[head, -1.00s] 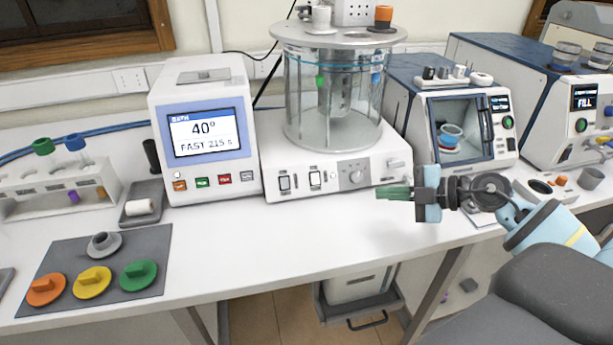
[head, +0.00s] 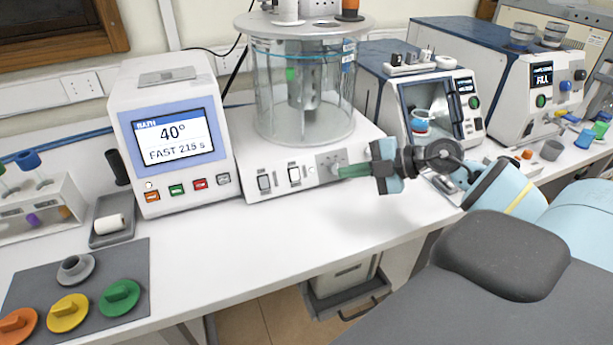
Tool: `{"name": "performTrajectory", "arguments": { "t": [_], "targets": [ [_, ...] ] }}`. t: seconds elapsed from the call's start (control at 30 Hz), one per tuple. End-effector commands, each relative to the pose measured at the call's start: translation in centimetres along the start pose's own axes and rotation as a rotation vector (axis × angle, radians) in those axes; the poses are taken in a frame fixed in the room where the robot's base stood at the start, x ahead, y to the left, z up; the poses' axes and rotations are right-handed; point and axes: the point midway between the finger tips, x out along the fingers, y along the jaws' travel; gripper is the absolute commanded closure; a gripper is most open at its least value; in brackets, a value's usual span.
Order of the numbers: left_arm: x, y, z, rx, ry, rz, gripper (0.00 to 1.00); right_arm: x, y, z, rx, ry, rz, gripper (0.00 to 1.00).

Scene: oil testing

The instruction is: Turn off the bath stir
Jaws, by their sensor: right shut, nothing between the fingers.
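The stirred bath is a round glass vessel (head: 303,95) on a white base (head: 225,165) in the head view. Its front panel carries two rocker switches, a left one (head: 264,182) and a right one (head: 294,173). To their right is a grey dial panel (head: 325,162), whose knob is largely covered by my fingers. My right gripper (head: 342,171) is shut and empty, with its green fingertips at the dial panel, right of the switches. Whether they touch it I cannot tell. My left gripper is out of view.
A display unit (head: 125,100) reading 40° stands left of the bath. A blue and white tester (head: 470,125) stands to the right. A grey mat (head: 135,260) with coloured stoppers lies at front left. The bench before the bath is clear.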

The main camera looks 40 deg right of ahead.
Motion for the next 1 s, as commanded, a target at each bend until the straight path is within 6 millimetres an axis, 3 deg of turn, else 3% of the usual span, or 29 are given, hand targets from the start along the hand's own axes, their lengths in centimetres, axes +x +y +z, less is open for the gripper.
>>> {"name": "performTrajectory", "arguments": {
  "t": [0.7,1.0],
  "targets": [
    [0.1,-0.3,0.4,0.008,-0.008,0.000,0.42,9.6,0.1,-0.1,0.002,0.003,0.002,1.00],
    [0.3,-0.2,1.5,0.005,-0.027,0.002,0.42,12.0,-0.1,2.5,0.003,0.000,-0.001,1.00]
  ]
}}
